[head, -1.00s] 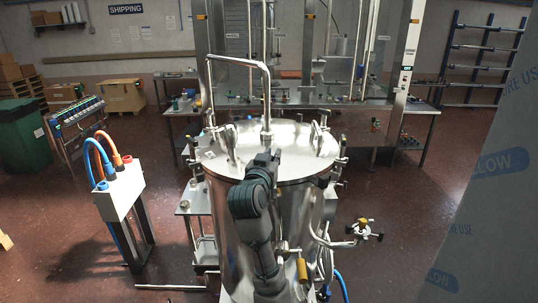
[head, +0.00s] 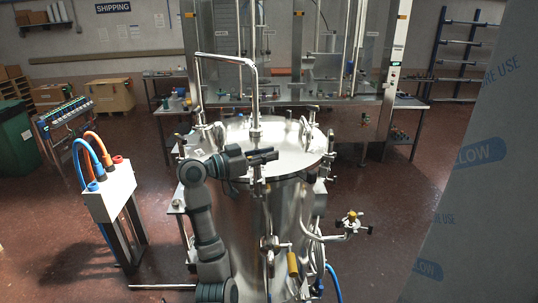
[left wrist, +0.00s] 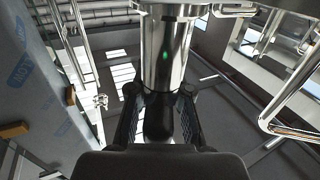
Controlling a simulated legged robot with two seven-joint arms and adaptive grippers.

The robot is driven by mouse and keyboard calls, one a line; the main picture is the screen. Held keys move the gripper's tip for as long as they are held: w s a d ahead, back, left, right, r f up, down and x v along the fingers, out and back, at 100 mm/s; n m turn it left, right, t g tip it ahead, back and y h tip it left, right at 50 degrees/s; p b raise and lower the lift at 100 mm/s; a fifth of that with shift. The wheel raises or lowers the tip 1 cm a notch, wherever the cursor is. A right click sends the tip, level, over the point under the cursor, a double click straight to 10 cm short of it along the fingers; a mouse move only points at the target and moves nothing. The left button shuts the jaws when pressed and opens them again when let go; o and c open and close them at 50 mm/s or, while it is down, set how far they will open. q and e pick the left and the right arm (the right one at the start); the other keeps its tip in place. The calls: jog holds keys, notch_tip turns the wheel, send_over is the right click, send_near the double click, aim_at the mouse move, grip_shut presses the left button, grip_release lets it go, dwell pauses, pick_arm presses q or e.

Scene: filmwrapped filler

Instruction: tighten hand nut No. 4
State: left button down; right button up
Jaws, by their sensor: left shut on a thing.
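The steel vessel (head: 240,240) stands in the middle of the head view under a round lid (head: 290,160). Several hand nuts with clamps stand around the lid's rim; I cannot read which is No. 4. My left gripper (head: 270,155) lies level across the front rim, pointing right, shut at a front hand nut (head: 258,188). In the left wrist view my left gripper (left wrist: 158,105) has its fingers on both sides of a dark rounded piece below a shiny metal cylinder (left wrist: 166,50). The exact contact is partly hidden. My right gripper is not in view.
A bent steel pipe (head: 226,59) rises from the lid. A valve arm (head: 350,222) sticks out right of the vessel. A white box with hoses (head: 110,192) stands at the left. A film-wrapped panel (head: 480,190) fills the right side. A workbench is behind.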

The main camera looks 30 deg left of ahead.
pick_arm(q)
jog(key=shift+s+a+r+m+g+h, duration=0.15)
jog(key=shift+r+m+g+h, duration=0.15)
jog(key=shift+m+g+h, duration=0.3)
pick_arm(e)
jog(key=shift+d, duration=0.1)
pick_arm(q)
jog(key=shift+h, duration=0.4)
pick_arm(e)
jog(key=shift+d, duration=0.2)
